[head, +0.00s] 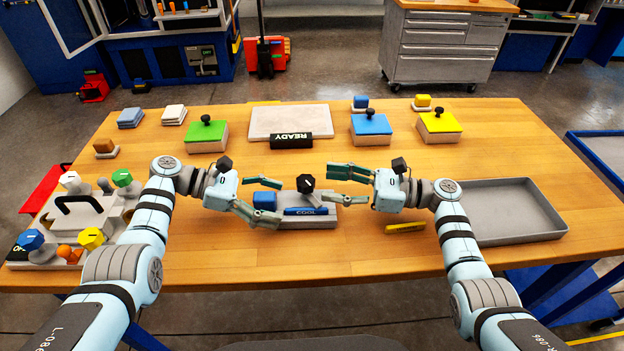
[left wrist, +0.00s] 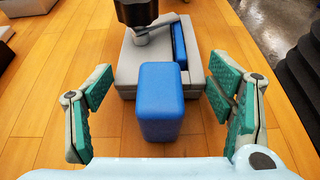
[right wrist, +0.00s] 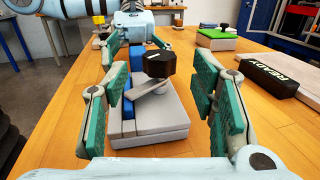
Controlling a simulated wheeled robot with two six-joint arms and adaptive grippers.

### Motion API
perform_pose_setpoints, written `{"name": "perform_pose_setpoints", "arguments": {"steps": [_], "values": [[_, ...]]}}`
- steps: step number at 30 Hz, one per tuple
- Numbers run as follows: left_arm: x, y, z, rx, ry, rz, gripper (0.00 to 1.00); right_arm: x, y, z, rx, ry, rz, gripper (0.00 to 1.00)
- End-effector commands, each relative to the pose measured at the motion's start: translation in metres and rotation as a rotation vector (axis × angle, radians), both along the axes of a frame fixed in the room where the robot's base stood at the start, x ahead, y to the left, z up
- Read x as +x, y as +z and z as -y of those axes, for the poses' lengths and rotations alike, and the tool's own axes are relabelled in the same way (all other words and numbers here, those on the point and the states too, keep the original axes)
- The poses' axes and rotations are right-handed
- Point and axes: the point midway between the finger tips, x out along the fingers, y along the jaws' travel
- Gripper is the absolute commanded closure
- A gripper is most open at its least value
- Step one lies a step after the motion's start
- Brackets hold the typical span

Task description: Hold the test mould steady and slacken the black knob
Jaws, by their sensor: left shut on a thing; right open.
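The test mould (head: 325,198) is a grey block near the table's front middle, with a blue block (head: 265,198) at its left end and a blue strip marked COOL (head: 306,211) along its front. The black knob (head: 306,183) stands upright on it, with a grey lever beneath it (right wrist: 150,88).
A grey tray (head: 560,235) lies on the right, with a yellow item (head: 405,227) beside it. A caddy (head: 90,215) with coloured knobs stands left. Green (head: 206,140), blue (head: 371,132) and yellow (head: 440,127) lidded blocks and a READY sign (head: 291,141) stand behind.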

Motion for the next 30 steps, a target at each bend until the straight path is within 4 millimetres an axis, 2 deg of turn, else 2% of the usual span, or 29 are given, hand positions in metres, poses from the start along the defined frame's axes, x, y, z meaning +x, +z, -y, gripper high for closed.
{"name": "perform_pose_setpoints", "arguments": {"steps": [3, 7, 11, 17, 20, 27, 30], "values": [[0.000, 0.001, 0.000, -0.001, 0.000, 0.001, 0.70, 0.007, 0.001, -0.031, 0.003, 0.002, 0.000, 0.48], [0.000, 0.001, 0.000, -0.002, 0.000, 0.001, 0.70, 0.013, 0.001, -0.054, 0.002, 0.001, -0.001, 0.48], [0.000, 0.001, 0.000, -0.002, 0.000, 0.001, 0.70, 0.015, 0.000, -0.064, 0.000, 0.000, -0.001, 0.48], [0.000, 0.001, 0.000, -0.002, 0.000, 0.001, 0.70, 0.015, 0.000, -0.065, 0.000, 0.000, -0.001, 0.48], [0.000, 0.001, 0.000, -0.002, 0.000, 0.001, 0.70, 0.015, 0.000, -0.065, 0.000, 0.000, -0.001, 0.61], [0.000, 0.001, 0.000, -0.001, 0.000, 0.001, 0.70, 0.015, 0.000, -0.065, 0.000, -0.001, -0.001, 0.97], [0.000, 0.001, 0.000, -0.002, 0.000, 0.001, 0.70, 0.016, 0.000, -0.065, -0.002, 0.006, 0.000, 0.97]]}}
